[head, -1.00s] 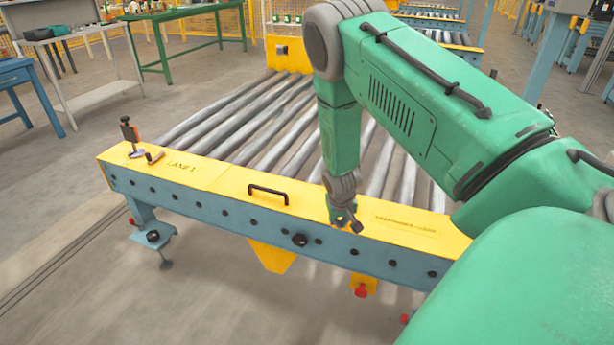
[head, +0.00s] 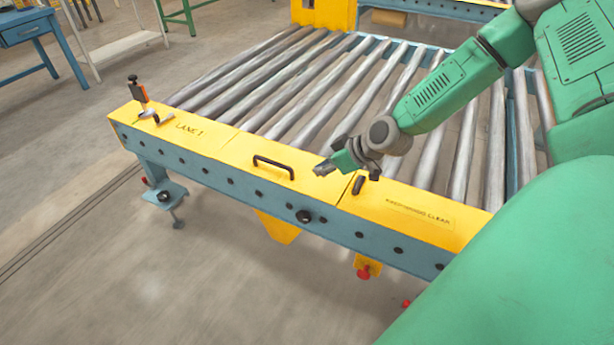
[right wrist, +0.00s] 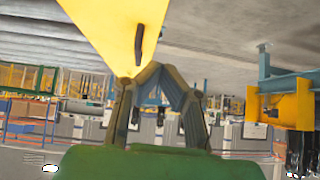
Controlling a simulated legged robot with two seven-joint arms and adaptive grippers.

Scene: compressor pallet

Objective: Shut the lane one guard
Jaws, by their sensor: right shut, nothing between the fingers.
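The guard (head: 245,160) is a yellow panel on the near side of the roller conveyor, with a black bar handle (head: 273,166) on it. It looks level with the yellow panels on either side, and "LANE 1" is printed to the left of its handle. My right gripper (head: 326,168) is shut and empty, over the right part of the yellow top, to the right of the handle and apart from it. In the right wrist view, the fingertips (right wrist: 157,68) meet just below a yellow panel corner (right wrist: 122,30). Whether they touch it is unclear. My left gripper is not in view.
A small black lever (head: 358,185) sits right of the gripper. Rollers (head: 290,85) lie behind. Red knobs (head: 363,273) hang below the blue rail. The floor in front is clear.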

